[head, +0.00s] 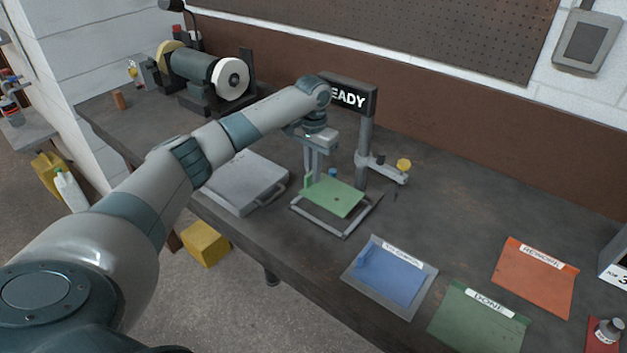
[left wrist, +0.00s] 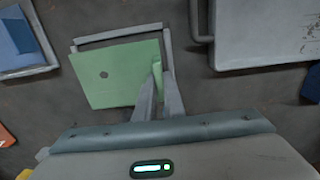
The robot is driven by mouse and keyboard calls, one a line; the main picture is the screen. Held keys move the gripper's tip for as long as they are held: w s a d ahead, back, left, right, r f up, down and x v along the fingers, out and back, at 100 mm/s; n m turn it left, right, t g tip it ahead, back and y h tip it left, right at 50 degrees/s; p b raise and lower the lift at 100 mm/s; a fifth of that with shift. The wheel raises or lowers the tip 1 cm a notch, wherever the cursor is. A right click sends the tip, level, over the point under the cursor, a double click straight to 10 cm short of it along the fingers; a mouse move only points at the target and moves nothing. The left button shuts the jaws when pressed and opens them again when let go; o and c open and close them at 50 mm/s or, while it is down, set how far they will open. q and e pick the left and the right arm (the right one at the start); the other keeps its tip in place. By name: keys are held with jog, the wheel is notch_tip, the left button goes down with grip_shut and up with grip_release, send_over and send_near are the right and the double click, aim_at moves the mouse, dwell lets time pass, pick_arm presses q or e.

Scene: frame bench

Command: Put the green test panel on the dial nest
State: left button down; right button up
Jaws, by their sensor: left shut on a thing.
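The green test panel (head: 333,196) is a flat square with a small dark hole and an upright tab at one edge. My left gripper (head: 313,176) is shut on that tab, and the hold also shows in the left wrist view (left wrist: 158,82). The panel is roughly level over the grey nest frame (head: 345,235), below the READY sign. In the left wrist view the frame's bar (left wrist: 118,33) shows beyond the panel, which sits offset from it. I cannot tell whether they touch. My right gripper is not in view.
A post with the READY sign (head: 350,95) and an arm with a yellow knob (head: 403,165) stands close behind the panel. A grey case (head: 245,182) lies to the left. A tray with a blue panel (head: 390,275), a green DONE mat (head: 478,322) and an orange mat (head: 535,280) lie right.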

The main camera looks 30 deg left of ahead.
pick_arm(q)
jog(key=shift+f+p, duration=0.35)
jog(key=shift+f, duration=0.2)
jog(key=shift+f+p, duration=0.3)
jog(key=shift+f, duration=0.95)
jog(key=c, duration=1.8)
grip_release()
jog(key=shift+f, duration=0.15)
jog(key=shift+c, duration=0.2)
